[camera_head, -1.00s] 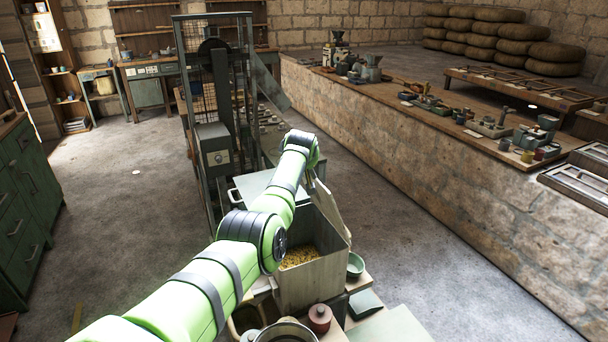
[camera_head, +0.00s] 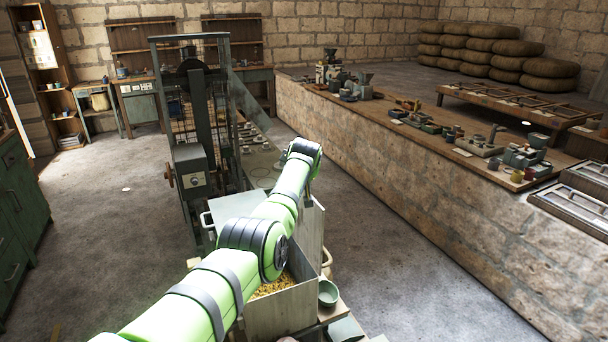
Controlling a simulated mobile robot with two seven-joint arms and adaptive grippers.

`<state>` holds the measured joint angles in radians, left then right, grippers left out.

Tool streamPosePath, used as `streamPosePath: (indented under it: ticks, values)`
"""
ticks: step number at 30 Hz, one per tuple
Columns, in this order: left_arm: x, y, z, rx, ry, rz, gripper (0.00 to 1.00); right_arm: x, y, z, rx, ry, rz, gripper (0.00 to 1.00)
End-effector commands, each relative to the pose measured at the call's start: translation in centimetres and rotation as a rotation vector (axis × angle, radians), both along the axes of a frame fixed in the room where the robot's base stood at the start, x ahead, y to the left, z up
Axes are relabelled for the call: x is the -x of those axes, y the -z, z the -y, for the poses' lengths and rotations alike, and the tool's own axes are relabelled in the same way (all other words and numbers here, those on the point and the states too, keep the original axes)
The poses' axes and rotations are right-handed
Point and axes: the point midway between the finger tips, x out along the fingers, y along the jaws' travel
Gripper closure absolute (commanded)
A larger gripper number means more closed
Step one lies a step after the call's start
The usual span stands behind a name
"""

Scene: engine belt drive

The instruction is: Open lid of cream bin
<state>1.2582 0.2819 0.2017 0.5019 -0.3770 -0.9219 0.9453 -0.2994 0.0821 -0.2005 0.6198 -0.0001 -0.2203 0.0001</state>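The cream bin (camera_head: 284,314) stands at the lower centre, with yellow grain-like contents (camera_head: 272,286) showing inside. Its lid (camera_head: 312,236) is raised and stands steeply at the bin's far right side. My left arm reaches across the bin from the lower left. Its wrist is above the lid, and only a small dark part of my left gripper (camera_head: 308,187) shows, at the lid's top edge. The fingers are hidden, so I cannot tell whether they touch the lid or are open. My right gripper is out of view.
A small green bowl (camera_head: 328,293) sits right of the bin. Behind the bin stands a caged belt machine (camera_head: 195,150). A long stone counter (camera_head: 420,190) with tools runs along the right. The floor between bin and counter is clear.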

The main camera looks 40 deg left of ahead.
Motion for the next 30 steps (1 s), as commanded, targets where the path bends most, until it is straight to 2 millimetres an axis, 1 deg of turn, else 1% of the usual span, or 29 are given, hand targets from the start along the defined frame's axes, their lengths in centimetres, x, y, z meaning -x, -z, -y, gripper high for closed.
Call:
streamPosePath:
  ticks: [1, 12, 13, 14, 15, 24, 30]
  values:
    - [0.11, 0.46, 0.10, 0.006, -0.002, -0.007, 1.00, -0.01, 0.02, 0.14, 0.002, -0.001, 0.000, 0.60]
    - [0.15, 0.57, 0.12, 0.007, -0.001, -0.011, 1.00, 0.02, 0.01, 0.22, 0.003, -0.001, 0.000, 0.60]
    - [0.15, 0.57, 0.12, 0.007, -0.001, -0.011, 0.75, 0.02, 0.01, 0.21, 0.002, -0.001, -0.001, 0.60]
    - [0.15, 0.57, 0.12, 0.006, -0.001, -0.010, 0.63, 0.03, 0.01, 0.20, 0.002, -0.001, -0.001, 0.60]
    - [0.14, 0.56, 0.12, 0.006, -0.001, -0.010, 0.54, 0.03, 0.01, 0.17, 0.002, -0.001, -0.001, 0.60]
    - [0.09, 0.28, 0.05, 0.002, 0.000, -0.005, 0.54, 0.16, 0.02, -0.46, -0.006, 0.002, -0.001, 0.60]
    - [0.25, -0.12, 0.27, -0.001, 0.000, -0.004, 0.54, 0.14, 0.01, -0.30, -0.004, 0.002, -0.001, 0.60]
